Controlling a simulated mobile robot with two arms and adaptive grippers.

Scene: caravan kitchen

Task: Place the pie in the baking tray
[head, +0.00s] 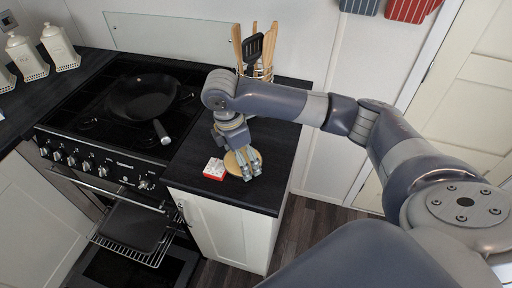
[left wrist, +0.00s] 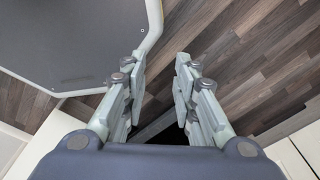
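The pie (head: 231,164), round and golden, lies on the dark worktop right of the stove. My right gripper (head: 249,168) points down over it, its fingers in front of the pie and hiding part of it. I cannot tell whether they grip it. The dark baking tray (head: 133,226) rests on a wire rack pulled out of the open oven, lower left in the head view. My left gripper (left wrist: 160,82) shows only in the left wrist view, with its fingers apart and nothing between them, above the wooden floor.
A red and white box (head: 215,169) stands just left of the pie. A black frying pan (head: 141,97) sits on the stove. A utensil holder (head: 257,72) stands behind my right gripper. The oven door (head: 125,268) hangs open below the rack.

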